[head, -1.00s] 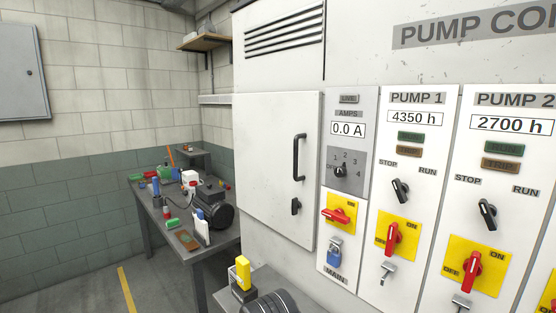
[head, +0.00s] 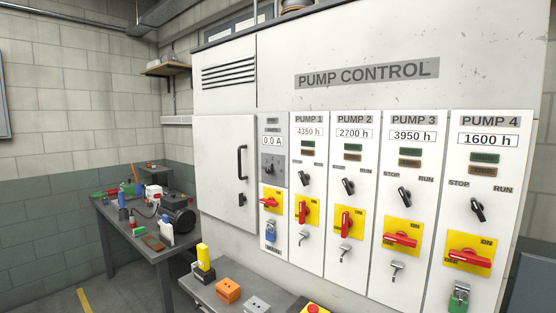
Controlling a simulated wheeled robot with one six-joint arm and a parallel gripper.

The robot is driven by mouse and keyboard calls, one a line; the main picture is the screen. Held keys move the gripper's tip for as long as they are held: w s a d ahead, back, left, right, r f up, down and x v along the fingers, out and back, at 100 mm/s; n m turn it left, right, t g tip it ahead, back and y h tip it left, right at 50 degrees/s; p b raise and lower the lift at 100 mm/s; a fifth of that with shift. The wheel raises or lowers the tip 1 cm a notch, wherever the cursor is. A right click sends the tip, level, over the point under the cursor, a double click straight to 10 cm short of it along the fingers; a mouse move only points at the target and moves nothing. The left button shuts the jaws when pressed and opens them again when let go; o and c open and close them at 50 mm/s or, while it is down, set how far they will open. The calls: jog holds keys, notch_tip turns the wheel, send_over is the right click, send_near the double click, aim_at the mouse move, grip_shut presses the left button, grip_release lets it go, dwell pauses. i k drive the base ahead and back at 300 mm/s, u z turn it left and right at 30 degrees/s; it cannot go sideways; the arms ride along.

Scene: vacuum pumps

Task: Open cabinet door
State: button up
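The cabinet door (head: 220,170) is a white panel at the left end of the pump control cabinet (head: 370,50). It looks shut, flush with the cabinet front. It has a black vertical bar handle (head: 242,162) near its right edge and a small black latch (head: 242,199) below the handle. My gripper is not in view.
A workbench (head: 186,252) with a motor (head: 178,215), bottles and tools stands left of the cabinet. A low bench (head: 212,290) in front holds a yellow-and-black device (head: 203,262), an orange block (head: 228,290) and a grey block (head: 257,304). Floor shows at lower left.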

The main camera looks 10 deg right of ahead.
aim_at(225, 147)
jog(key=u, duration=0.55)
jog(key=i, duration=0.6)
jog(key=u, duration=0.45)
